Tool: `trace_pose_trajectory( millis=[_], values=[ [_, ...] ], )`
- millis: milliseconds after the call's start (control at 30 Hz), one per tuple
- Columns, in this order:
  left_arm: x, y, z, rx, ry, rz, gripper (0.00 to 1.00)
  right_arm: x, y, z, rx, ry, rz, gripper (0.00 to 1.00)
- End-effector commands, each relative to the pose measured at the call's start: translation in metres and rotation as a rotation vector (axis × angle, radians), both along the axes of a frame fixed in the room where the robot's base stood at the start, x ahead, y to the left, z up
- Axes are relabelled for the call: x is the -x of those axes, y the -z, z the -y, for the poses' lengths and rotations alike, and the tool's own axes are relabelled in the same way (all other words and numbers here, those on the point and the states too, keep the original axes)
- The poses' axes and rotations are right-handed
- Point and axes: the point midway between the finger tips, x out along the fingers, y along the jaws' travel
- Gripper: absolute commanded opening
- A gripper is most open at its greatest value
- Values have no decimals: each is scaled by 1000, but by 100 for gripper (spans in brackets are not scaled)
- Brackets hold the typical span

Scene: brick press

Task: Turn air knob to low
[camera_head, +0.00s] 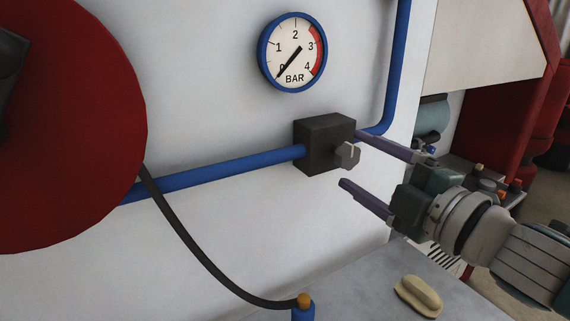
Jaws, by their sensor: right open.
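The air knob (347,155) is a small grey knob on the right front of a dark valve box (312,150) on the wall. A light mark shows on its upper part. A blue-rimmed pressure gauge (293,52) marked BAR hangs above it, its needle pointing to the lower left near 0. My right gripper (350,160) comes in from the right and is open. One finger is above and right of the knob, the other below it. The knob appears between the fingertips in the picture; I cannot tell whether they touch it. My left gripper is not in view.
A blue pipe (226,172) runs through the valve box and up at the right. A large red disc (65,130) fills the left. A black hose (195,247) hangs down to an orange-topped blue fitting (303,303). A tan block (418,296) lies on the grey surface below.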

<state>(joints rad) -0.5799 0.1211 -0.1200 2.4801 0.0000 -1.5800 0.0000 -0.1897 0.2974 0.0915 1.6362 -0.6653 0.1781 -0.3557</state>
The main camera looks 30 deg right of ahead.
Motion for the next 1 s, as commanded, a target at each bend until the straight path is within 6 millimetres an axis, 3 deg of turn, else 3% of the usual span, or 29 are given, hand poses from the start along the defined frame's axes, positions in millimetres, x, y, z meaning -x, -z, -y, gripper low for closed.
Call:
trace_pose_trajectory(
  millis=[200,400,1000],
  values=[
    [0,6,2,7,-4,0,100,41,2,3,0,0,-2,78],
    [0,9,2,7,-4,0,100,62,1,5,1,0,-1,78],
    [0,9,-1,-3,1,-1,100,66,0,5,-3,3,-1,78]
  ],
)
